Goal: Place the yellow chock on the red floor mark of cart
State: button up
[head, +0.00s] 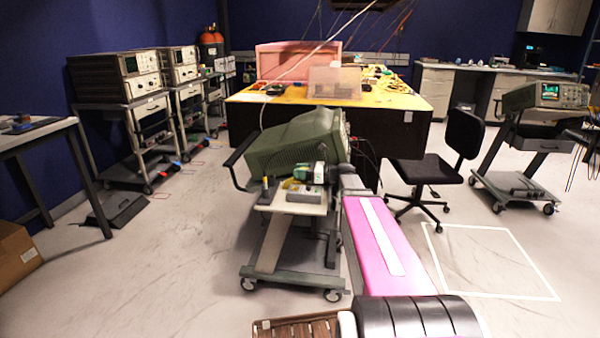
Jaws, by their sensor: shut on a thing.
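My gripper (301,174) is in front of the green-cased instrument on the near cart, at the end of my pink arm. It is shut on a small yellow-green thing, which I take to be the yellow chock (287,184); my gripper hides part of it, and its shape is unclear. A thin red outline (160,196) lies on the floor beside the left instrument cart (140,152). Other small red marks farther back are too small to make out. My gripper is well to the right of these marks and above the floor.
The near cart with the large green instrument (293,146) stands in the middle, before the yellow-topped table (390,94). A black chair (445,150) and another cart (528,160) stand right, near a white floor square (490,296). The floor at left front is mostly clear.

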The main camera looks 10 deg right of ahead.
jog(key=shift+f, duration=0.1)
jog(key=o, duration=1)
